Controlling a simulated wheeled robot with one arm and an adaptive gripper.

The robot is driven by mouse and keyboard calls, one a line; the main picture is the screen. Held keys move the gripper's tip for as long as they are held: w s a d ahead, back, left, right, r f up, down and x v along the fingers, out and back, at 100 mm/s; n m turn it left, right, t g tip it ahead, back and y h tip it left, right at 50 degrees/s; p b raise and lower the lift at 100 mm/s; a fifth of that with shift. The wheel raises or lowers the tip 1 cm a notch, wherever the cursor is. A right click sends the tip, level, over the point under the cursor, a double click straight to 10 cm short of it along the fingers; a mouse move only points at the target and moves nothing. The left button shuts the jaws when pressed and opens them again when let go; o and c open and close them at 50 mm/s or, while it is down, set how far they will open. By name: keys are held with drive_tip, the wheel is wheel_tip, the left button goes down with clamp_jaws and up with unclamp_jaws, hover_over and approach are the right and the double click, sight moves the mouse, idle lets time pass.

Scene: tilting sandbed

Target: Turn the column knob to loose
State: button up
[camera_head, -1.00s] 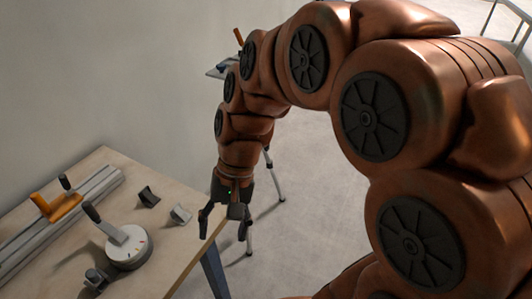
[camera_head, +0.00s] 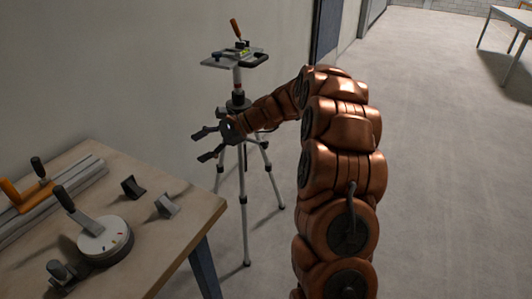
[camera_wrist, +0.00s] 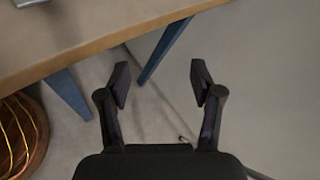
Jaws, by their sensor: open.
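A tripod stands on the floor beyond the table, with a silver column (camera_head: 238,78) rising to a flat plate (camera_head: 236,60). A dark collar with a small reddish patch (camera_head: 238,98) sits at the column's base; I cannot make out the knob's shape or setting there. My gripper (camera_head: 201,146) is open and empty. In the head view it appears left of the tripod, below the collar, with its fingers pointing left. The knob is not recognisable in the wrist view.
A wooden table (camera_head: 175,240) on the left holds a round dial with a lever (camera_head: 105,240), a rail with an orange handle (camera_head: 40,195) and small dark brackets. Its blue leg (camera_wrist: 165,45) is near my fingers. Open floor lies to the right.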

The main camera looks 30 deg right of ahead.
drive_tip(key=w+d+f+m+t+b, duration=0.3)
drive_tip(key=w+d+f, duration=0.2)
drive_tip(key=d, duration=0.3)
drive_tip(key=w+d+f+m+t+b, duration=0.25)
drive_tip(key=w+d+f, duration=0.2)
drive_tip(key=d, duration=0.35)
drive_tip(key=m+t+h+b, duration=0.35)
drive_tip(key=m+t, duration=0.25)
drive_tip(key=m, duration=0.2)
approach(267, 146)
drive_tip(key=x, duration=0.4)
drive_tip(key=shift+n+g+y, duration=0.25)
drive_tip(key=b+x, duration=0.2)
drive_tip(key=x, duration=0.3)
drive_tip(key=shift+w+f, duration=0.1)
drive_tip(key=shift+w, duration=0.4)
drive_tip(key=shift+w+a, duration=0.25)
drive_tip(key=shift+w, duration=0.15)
drive_tip(key=c, duration=1.1)
